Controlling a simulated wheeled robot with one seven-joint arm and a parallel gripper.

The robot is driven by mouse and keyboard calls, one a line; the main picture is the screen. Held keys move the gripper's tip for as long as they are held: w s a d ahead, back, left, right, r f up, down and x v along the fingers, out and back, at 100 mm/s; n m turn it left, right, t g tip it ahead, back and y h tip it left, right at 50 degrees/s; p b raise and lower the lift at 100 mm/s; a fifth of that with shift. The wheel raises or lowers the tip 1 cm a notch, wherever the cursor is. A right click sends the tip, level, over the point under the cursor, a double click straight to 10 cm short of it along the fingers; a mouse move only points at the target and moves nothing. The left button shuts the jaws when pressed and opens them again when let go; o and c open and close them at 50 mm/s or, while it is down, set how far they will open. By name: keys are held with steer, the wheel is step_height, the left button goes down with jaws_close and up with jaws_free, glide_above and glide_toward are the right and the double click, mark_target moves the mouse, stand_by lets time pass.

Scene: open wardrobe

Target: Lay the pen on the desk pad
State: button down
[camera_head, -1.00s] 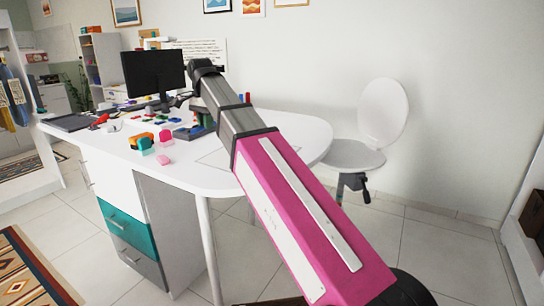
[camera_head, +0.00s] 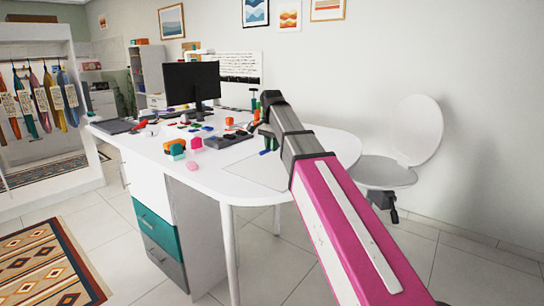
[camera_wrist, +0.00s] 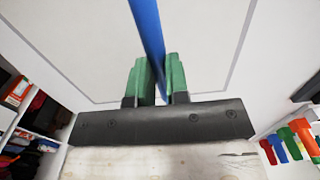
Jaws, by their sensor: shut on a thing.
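My gripper (camera_wrist: 158,80) has green fingers, shut on a blue pen (camera_wrist: 148,35) that runs up out of the top of the wrist view. In the head view the gripper (camera_head: 268,141) is over the right part of the desk, and a bit of blue shows below it. The desk pad (camera_wrist: 80,40) is a pale sheet with a thin grey border, lying beneath the gripper and pen. In the head view the pad (camera_head: 250,174) is partly hidden by my arm. I cannot tell whether the pen touches it.
The white desk (camera_head: 215,183) also holds a dark organizer tray (camera_head: 228,140), a monitor (camera_head: 191,84), orange and green blocks (camera_head: 176,148), and a pink item (camera_head: 193,166). A white chair (camera_head: 390,172) stands at the right. Shelves with coloured items show at the wrist view's edges.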

mark_target(272, 161)
steer(key=shift+f, duration=2.05)
steer(key=shift+f, duration=0.1)
steer(key=c, duration=1.1)
jaws_free()
step_height(272, 161, up, 12)
steer(key=shift+r, duration=0.15)
